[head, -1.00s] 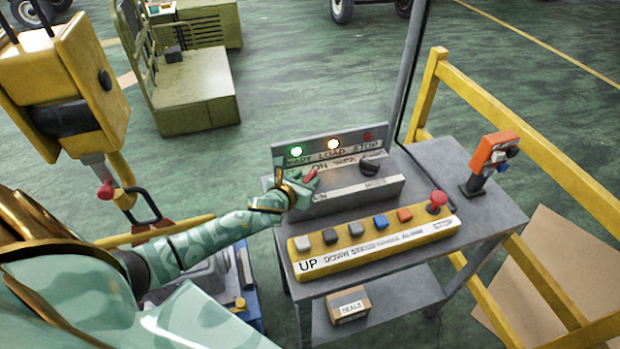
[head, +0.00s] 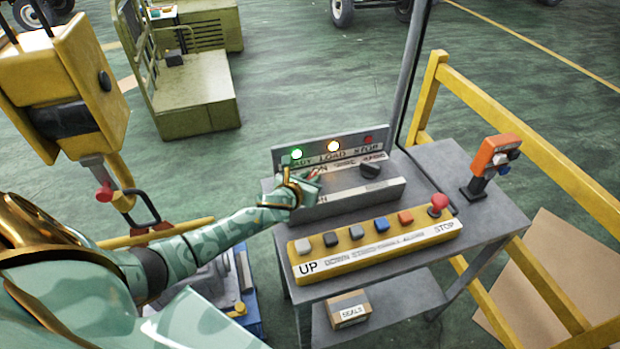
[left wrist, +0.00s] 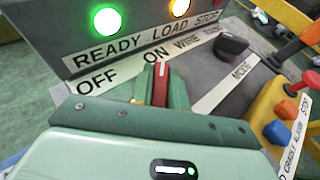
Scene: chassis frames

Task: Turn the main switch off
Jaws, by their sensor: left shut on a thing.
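The control box (head: 345,197) on the grey cart carries the main switch, whose red handle (left wrist: 161,84) shows in the left wrist view between my fingers. The handle points up the panel, between the OFF label (left wrist: 97,80) and the ON label (left wrist: 157,56), nearer ON. My left gripper (head: 308,180) is shut on the handle; it also shows in the left wrist view (left wrist: 160,88). The switch's base is hidden by the fingers. The green READY lamp (head: 297,154) and amber LOAD lamp (head: 333,146) are lit. The STOP lamp (head: 368,140) looks dark. My right gripper is out of view.
A black mode knob (head: 371,170) sits right of the switch. A yellow button box (head: 375,250) with a red stop button (head: 439,203) lies in front. An orange device (head: 494,155) stands at the cart's right. A yellow rail (head: 520,120) runs behind.

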